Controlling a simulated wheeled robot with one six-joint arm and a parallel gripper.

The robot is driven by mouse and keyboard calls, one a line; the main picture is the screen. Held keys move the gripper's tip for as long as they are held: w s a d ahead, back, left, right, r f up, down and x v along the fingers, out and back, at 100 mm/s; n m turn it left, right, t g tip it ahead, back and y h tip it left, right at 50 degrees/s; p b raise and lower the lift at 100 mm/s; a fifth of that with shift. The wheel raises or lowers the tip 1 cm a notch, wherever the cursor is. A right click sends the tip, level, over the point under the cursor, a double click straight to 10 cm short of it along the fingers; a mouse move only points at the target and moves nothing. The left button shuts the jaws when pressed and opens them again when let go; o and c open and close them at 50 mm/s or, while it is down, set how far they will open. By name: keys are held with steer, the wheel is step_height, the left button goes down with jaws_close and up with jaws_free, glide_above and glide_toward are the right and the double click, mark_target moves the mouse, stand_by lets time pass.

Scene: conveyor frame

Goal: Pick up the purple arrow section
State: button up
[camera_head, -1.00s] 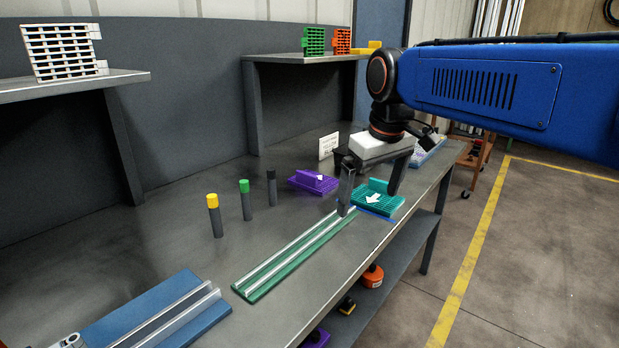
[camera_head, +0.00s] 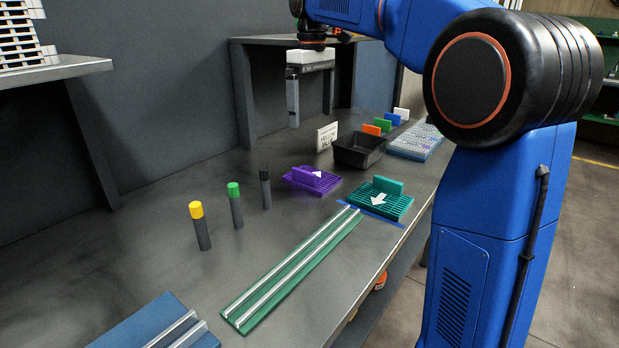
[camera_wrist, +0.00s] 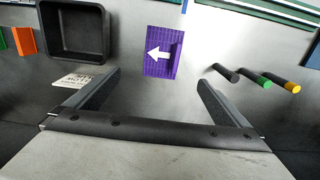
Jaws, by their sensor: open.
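The purple arrow section (camera_head: 312,180) is a flat gridded plate with an upright rib and a white arrow. It lies on the grey bench in the head view, left of the teal arrow section (camera_head: 379,198). In the wrist view the purple arrow section (camera_wrist: 164,52) lies beyond the fingertips, between their lines, with its white arrow pointing left. My gripper (camera_head: 310,108) is open and empty, raised above the bench behind the purple section in the head view. Its two fingers frame bare bench in the wrist view (camera_wrist: 158,80).
A black bin (camera_head: 358,151) and a white sign (camera_head: 327,136) stand near the purple section. Pegs with black (camera_head: 265,188), green (camera_head: 236,205) and yellow (camera_head: 200,225) tops stand to the left. A green rail base (camera_head: 292,268) lies in front. A raised shelf (camera_head: 300,40) is behind my gripper.

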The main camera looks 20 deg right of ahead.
glide_toward(313, 169)
steer(key=s, duration=0.1)
steer(key=s+a+f, duration=0.1)
steer(key=s+f, duration=0.1)
steer(key=s, duration=0.1)
steer(key=shift+a, duration=0.3)
steer(key=shift+s+f, duration=0.25)
steer(key=shift+f, duration=1.1)
steer(key=shift+s+f, duration=0.2)
steer(key=shift+f, duration=1.15)
steer(key=c, duration=1.2)
steer(key=shift+r, duration=0.1)
